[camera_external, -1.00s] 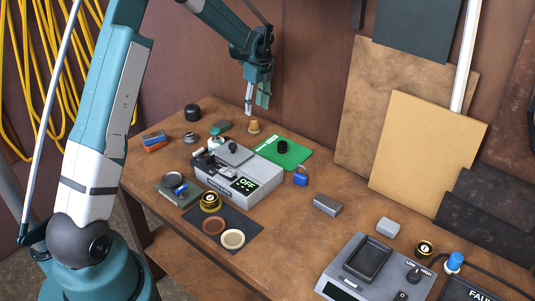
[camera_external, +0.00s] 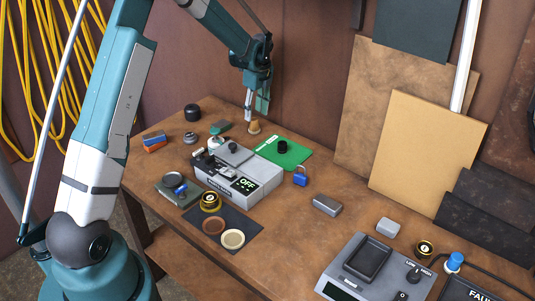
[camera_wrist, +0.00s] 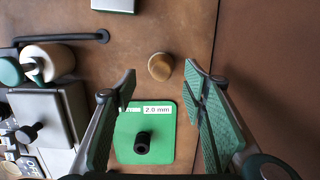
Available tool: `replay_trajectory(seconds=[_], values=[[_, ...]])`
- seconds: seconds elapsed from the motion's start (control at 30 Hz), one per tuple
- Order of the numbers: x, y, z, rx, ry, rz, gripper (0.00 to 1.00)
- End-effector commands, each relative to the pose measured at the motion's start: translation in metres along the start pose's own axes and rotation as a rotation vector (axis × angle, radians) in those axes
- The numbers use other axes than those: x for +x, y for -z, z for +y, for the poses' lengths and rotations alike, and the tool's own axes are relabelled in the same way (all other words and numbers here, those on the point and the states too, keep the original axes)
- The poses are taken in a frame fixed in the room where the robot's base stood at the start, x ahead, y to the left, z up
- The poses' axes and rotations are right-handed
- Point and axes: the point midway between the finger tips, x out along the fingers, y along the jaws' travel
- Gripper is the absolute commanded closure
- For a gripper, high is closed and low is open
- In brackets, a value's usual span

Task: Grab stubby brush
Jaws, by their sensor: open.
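The stubby brush (camera_external: 254,127) appears to be the small tan wooden piece standing near the back edge of the bench. In the wrist view its round wooden top (camera_wrist: 160,67) lies just beyond the fingertips, roughly centred between them. Its bristles cannot be made out. My gripper (camera_external: 256,112) is open and empty, pointing down just above the brush. In the wrist view its green-padded fingers (camera_wrist: 160,88) stand wide apart on either side, with no contact visible.
A green plate (camera_wrist: 161,155) marked 2.0 mm, with a black knob, lies close to the brush. A grey device (camera_external: 240,182) reading OFF stands in front. The wall rises close behind the brush.

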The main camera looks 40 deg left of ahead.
Motion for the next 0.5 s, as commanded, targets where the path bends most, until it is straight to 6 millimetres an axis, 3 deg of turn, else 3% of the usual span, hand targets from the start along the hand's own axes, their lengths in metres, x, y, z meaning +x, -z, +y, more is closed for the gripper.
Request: replay_trajectory(seconds=[0.5], values=[[0.045,-0.002,-0.002,0.0,0.0,0.0,0.57]])
